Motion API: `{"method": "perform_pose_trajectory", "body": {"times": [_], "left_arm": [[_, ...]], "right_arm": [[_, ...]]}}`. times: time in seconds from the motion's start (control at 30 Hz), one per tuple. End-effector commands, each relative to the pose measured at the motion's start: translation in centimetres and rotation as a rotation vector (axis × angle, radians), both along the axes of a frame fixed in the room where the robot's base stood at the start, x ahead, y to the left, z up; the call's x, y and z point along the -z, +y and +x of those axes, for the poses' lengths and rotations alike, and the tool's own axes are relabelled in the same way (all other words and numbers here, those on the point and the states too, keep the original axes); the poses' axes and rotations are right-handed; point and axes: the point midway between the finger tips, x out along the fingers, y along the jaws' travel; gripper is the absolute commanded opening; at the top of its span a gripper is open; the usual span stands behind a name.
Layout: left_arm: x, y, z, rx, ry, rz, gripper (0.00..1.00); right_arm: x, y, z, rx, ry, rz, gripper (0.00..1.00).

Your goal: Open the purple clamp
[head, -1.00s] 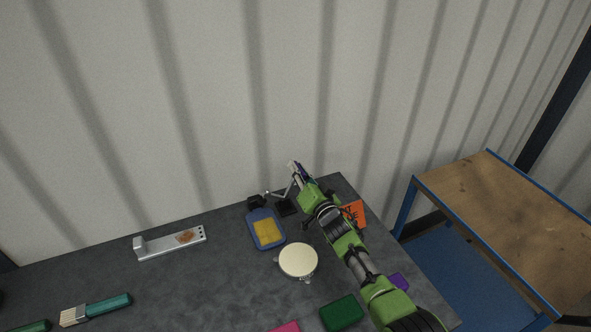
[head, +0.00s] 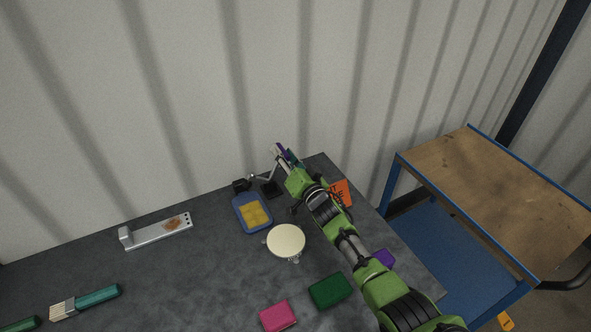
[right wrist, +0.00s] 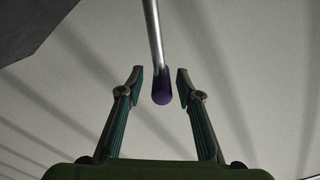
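The purple clamp stands at the far edge of the dark table, with a black base (head: 271,189) and a thin metal arm (head: 262,177). In the right wrist view its metal rod ends in a purple tip (right wrist: 162,88). My right gripper (head: 287,157) is up beside the clamp in the head view, and it partly hides the handle. In the right wrist view the right gripper (right wrist: 160,82) is open, with the purple tip between its two fingers. Clear gaps show on both sides of the tip. My left gripper is not in view.
A blue tray (head: 238,219) with a yellow sponge, a round cream-topped object (head: 286,240), green (head: 330,291) and pink (head: 278,316) blocks lie near my right arm. A corrugated wall backs the table; a wooden-topped cart (head: 490,195) is at right.

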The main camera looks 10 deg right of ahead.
Motion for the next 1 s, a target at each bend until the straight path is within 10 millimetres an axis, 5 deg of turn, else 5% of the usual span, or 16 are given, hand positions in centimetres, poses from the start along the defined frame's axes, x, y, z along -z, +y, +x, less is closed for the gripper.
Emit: {"method": "perform_pose_trajectory", "body": {"times": [0.6,1.0], "left_arm": [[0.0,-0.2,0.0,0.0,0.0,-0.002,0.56],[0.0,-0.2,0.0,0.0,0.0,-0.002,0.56]], "right_arm": [[0.1,-2.8,-8.8,-0.002,0.002,-0.002,0.33],[0.0,-3.2,-10.1,-0.002,0.001,0.0,0.33]]}}
